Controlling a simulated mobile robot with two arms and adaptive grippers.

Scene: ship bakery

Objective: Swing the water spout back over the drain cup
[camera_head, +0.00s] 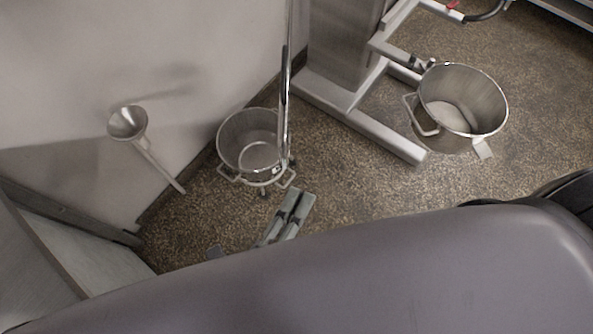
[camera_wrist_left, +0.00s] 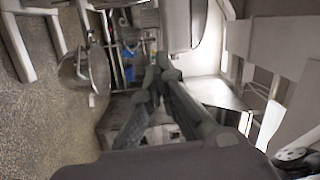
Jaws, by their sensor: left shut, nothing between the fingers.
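The water spout (camera_head: 285,95) is a thin shiny metal pipe that comes down from the top of the head view. Its lower end shows over the right side of a steel bowl (camera_head: 232,133) on a small wheeled base. The drain cup (camera_head: 127,122) is a funnel-shaped cup by the wall, to the left, with a thin pipe below it. The spout is well apart from the cup. My left gripper (camera_head: 294,203) is shut and empty, below and right of the bowl in the picture. Its fingers (camera_wrist_left: 158,75) also show in the left wrist view. My right gripper is not in view.
A second steel bowl (camera_head: 462,104) sits at a metal machine frame (camera_head: 350,118) on the right. The pale wall (camera_head: 190,60) stands behind the cup. A metal panel (camera_head: 85,255) is at lower left. Speckled floor (camera_head: 185,225) lies open between.

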